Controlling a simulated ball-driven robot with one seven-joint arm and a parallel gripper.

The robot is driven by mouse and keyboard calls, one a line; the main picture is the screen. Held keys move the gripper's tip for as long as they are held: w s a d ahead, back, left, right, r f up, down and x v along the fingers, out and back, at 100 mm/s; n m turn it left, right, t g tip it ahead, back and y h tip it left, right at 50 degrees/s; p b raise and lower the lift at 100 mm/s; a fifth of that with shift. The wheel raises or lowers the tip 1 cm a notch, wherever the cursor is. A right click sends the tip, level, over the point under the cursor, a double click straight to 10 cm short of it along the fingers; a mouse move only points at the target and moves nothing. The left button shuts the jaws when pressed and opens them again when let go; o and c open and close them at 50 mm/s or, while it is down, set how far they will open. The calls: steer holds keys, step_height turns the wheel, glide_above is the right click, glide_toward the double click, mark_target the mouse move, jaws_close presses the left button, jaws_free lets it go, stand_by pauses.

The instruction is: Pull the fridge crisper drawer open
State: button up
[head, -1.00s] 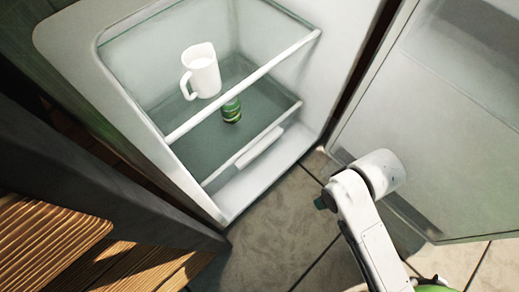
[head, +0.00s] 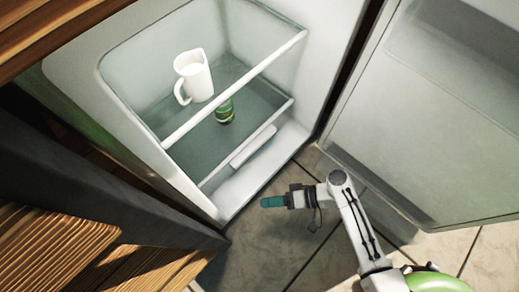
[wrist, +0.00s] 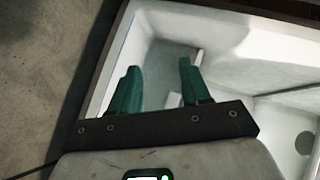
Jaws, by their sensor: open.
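The crisper drawer's pale handle bar (head: 253,146) shows on the drawer front at the bottom of the open fridge (head: 130,85) in the head view. The drawer looks shut. My gripper (head: 268,202), with teal fingers, is in front of the fridge's lower edge, apart from the handle. In the wrist view my gripper (wrist: 158,82) is open and empty, its two fingers spread over the white fridge interior (wrist: 160,50). A small pale piece between the fingers may be part of the handle; I cannot tell.
A white pitcher (head: 193,76) and a green can (head: 225,110) stand inside the fridge. The open fridge door (head: 420,120) is to the right. A dark-edged wooden structure (head: 70,245) is at left. Tiled floor (head: 320,250) lies around my arm.

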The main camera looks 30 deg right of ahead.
steer(key=w+d+m+t, duration=0.2)
steer(key=w+m+t, duration=0.1)
steer(key=m+t, duration=0.15)
steer(key=m+t+h+p, duration=0.1)
steer(key=m+t+h, duration=0.5)
steer(key=m+h, duration=0.15)
glide_toward(257, 149)
steer(key=shift+y, duration=0.35)
steer(key=b+x, duration=0.2)
steer(key=x, duration=0.6)
steer(key=shift+w+b, duration=0.3)
steer(key=shift+w, duration=0.05)
steer(key=shift+c, duration=0.5)
steer(key=shift+f, duration=0.1)
steer(key=c, duration=0.7)
steer(key=shift+s, duration=0.1)
jaws_close()
steer(key=shift+f, duration=0.1)
